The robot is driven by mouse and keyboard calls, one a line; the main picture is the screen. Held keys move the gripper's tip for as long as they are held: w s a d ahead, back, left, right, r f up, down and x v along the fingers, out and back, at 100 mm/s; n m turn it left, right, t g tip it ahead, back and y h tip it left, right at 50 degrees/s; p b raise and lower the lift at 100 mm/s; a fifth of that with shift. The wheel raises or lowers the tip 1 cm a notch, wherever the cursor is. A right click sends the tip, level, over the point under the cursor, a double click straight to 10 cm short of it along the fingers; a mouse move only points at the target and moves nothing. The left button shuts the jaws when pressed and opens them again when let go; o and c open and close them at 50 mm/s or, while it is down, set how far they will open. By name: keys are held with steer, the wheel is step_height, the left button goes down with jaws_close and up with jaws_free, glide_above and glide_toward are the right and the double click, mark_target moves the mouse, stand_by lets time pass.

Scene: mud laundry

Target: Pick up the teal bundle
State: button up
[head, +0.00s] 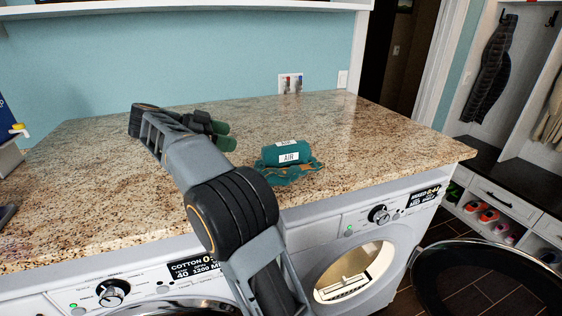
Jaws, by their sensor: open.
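The teal bundle (287,153) is a short roll with white labels reading "AIR". It lies on a crumpled teal and orange-brown piece (291,174) on the granite counter, right of the arm; I cannot tell whether the two are joined. My gripper (223,135) is left of the bundle with its green-tipped fingers pointing right. It is open and apart from the bundle, with nothing visible between the fingers. My arm hides part of the counter in front of and left of it.
The granite counter (110,205) is mostly clear around the bundle. Two white front-loading machines stand below; the right one (335,225) has its round door (490,275) swung open. A blue and white container (8,145) stands at the left edge. A wall outlet (290,83) is behind.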

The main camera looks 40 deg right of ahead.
mark_target(270, 146)
steer(key=x, duration=0.7)
steer(key=shift+s+d+f+b, duration=0.15)
steer(key=shift+s+f+b, duration=0.15)
steer(key=shift+s+b, duration=0.1)
steer(key=shift+s+x, duration=0.1)
steer(key=shift+x, duration=1.35)
steer(key=shift+s+x, duration=0.15)
steer(key=shift+x, duration=1.35)
steer(key=shift+r, duration=0.15)
steer(key=c, duration=1.3)
steer(key=shift+c, duration=0.5)
steer(key=shift+r, duration=0.15)
